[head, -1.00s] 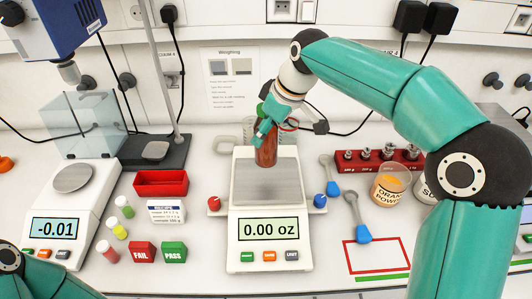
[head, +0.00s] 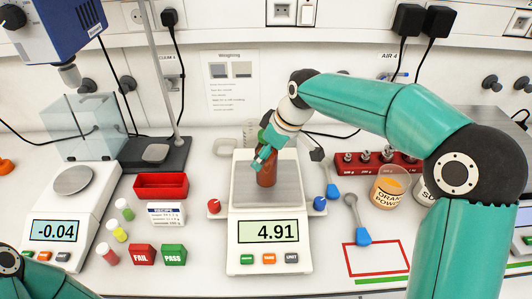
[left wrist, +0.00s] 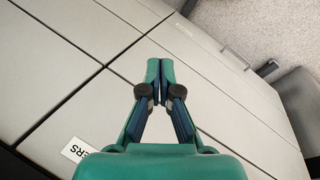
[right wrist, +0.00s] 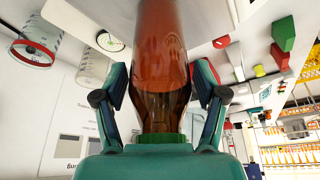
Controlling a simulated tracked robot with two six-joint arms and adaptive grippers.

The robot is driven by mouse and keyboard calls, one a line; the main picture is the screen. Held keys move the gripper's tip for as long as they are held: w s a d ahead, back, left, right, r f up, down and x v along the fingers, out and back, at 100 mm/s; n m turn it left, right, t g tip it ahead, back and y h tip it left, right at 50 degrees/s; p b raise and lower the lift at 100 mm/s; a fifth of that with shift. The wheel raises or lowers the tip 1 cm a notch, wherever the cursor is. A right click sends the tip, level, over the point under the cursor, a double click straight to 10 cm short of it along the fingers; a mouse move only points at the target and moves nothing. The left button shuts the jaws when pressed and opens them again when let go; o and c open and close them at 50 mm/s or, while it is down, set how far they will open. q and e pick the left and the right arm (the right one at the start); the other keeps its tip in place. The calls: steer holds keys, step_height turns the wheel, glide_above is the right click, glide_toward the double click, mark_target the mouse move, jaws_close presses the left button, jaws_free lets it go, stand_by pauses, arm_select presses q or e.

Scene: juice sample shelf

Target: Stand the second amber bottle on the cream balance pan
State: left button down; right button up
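The amber bottle (head: 266,174), with a green cap, stands upright on the pan (head: 287,190) of the cream balance (head: 268,225), its base appearing to rest there. The balance display reads 4.91. My right gripper (head: 264,158) is around the bottle's upper part. My left gripper (left wrist: 153,72) is shut and empty, facing grey cabinet fronts. No other amber bottle is distinct in the head view.
A second balance (head: 58,215) stands at left, reading -0.04. A red tray (head: 160,186), small vials and the FAIL (head: 142,255) and PASS (head: 174,255) blocks lie between the balances. Red (head: 214,206) and blue (head: 320,204) knobs flank the pan.

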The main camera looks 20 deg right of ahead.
steer(key=shift+o, duration=0.4)
steer(key=shift+r, duration=0.15)
steer(key=v, duration=1.2)
steer(key=shift+b, duration=0.3)
steer(key=shift+a, duration=0.15)
